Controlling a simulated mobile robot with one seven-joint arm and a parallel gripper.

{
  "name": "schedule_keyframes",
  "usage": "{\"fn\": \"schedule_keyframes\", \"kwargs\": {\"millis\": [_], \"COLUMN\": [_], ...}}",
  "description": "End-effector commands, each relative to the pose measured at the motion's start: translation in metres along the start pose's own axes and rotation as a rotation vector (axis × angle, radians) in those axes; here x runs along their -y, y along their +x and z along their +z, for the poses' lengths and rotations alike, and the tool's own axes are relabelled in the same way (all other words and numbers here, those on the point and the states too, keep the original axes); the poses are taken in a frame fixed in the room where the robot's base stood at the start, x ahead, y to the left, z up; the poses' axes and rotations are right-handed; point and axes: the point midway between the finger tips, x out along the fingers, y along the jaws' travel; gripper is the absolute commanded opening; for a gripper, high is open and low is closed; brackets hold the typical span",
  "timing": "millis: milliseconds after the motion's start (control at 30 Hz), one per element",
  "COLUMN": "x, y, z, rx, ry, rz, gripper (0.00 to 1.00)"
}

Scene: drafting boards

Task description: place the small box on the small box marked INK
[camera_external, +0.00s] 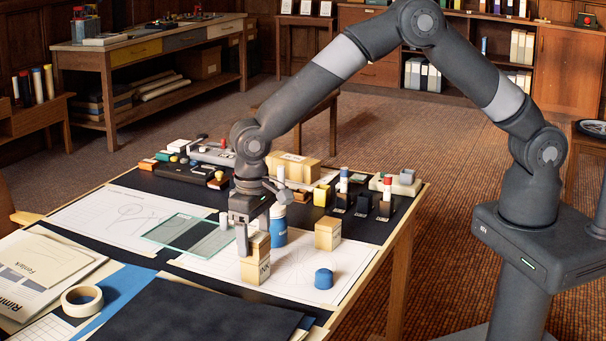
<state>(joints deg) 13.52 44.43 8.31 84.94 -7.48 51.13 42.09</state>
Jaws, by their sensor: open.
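A small light-wood box (261,244) sits on top of the small box marked INK (254,270), whose dark lettering shows on its side. The two look stacked and in contact, roughly upright; their exact alignment is hard to tell. My gripper (253,238) points down at the upper box, with one finger in front of its left side and the other behind it. The fingers are open, and they partly hide the upper box. A similar small box (328,233) stands apart to the right on the white sheet.
A blue bottle (279,228) stands close behind the stack. A blue domed object (324,279) lies to the front right. A glass plate (188,234) lies to the left, and a tape roll (82,300) at the front left. Stamps and boxes crowd the table's back.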

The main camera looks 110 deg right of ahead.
Motion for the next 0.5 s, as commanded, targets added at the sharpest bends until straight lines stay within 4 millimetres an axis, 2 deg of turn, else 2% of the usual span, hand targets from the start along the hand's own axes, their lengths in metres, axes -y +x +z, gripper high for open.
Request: {"fn": "schedule_keyframes", "kwargs": {"millis": [400, 500], "x": [0.001, 0.001], "y": [-0.083, -0.099], "z": [-0.001, -0.001], "rx": [-0.004, -0.003], "ry": [0.0, 0.0], "rz": [-0.003, -0.002], "gripper": [0.69, 0.69]}}
